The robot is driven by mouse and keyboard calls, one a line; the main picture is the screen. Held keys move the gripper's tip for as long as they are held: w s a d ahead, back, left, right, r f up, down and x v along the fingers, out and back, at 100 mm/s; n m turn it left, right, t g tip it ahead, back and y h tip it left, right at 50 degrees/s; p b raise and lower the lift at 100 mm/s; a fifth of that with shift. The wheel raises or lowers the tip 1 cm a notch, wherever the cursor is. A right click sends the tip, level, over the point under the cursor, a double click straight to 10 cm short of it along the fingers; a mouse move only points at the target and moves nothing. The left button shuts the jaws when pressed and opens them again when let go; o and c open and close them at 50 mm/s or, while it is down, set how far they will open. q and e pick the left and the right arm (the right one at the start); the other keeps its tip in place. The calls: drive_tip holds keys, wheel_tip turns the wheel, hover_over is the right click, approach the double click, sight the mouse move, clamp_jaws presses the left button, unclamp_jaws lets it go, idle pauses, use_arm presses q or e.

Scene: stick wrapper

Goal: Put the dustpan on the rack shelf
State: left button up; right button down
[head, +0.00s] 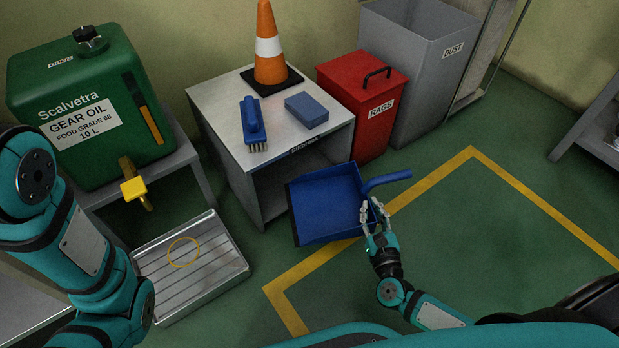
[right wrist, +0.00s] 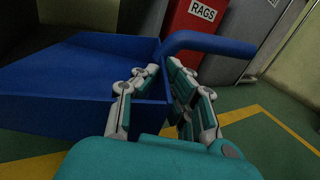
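The blue dustpan (head: 325,205) is in front of the grey cabinet in the head view, tilted, its handle (head: 388,180) pointing right. It fills the left of the right wrist view (right wrist: 75,85). My right gripper (head: 375,222) is at the dustpan's rear edge by the handle's base. In the wrist view its fingers (right wrist: 161,78) close in on both sides of that edge. I cannot tell whether the dustpan touches the floor. Part of a grey rack (head: 602,148) with a low shelf shows at the right edge. My left arm is at the left; its gripper is out of view.
The grey cabinet (head: 225,128) bears an orange cone (head: 268,50), a blue brush (head: 252,120) and a blue block (head: 307,108). A red rags bin (head: 345,95) and grey dust bin (head: 415,60) stand beside it. A metal tray (head: 215,285) lies left. Floor toward the rack is clear.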

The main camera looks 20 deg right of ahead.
sight(335, 185)
drive_tip(key=w+a+b, duration=0.1)
drive_tip(key=w, duration=0.3)
drive_tip(key=w+a+f+b, duration=0.1)
drive_tip(key=w+a+b, duration=0.1)
drive_tip(key=w, duration=0.2)
drive_tip(key=w+a+b, duration=0.1)
drive_tip(key=w+b, duration=0.1)
drive_tip(key=w, duration=0.2)
drive_tip(key=shift+w+a+f, duration=0.15)
drive_tip(key=shift+w+a, duration=0.05)
drive_tip(key=shift+a, duration=0.15)
drive_tip(key=shift+w, duration=0.1)
wheel_tip(335, 185, down, 4)
drive_tip(key=b, duration=0.3)
drive_tip(key=shift+b, duration=0.4)
drive_tip(key=shift+r, duration=0.3)
drive_tip(key=shift+f, duration=0.1)
drive_tip(key=c, duration=1.5)
unclamp_jaws()
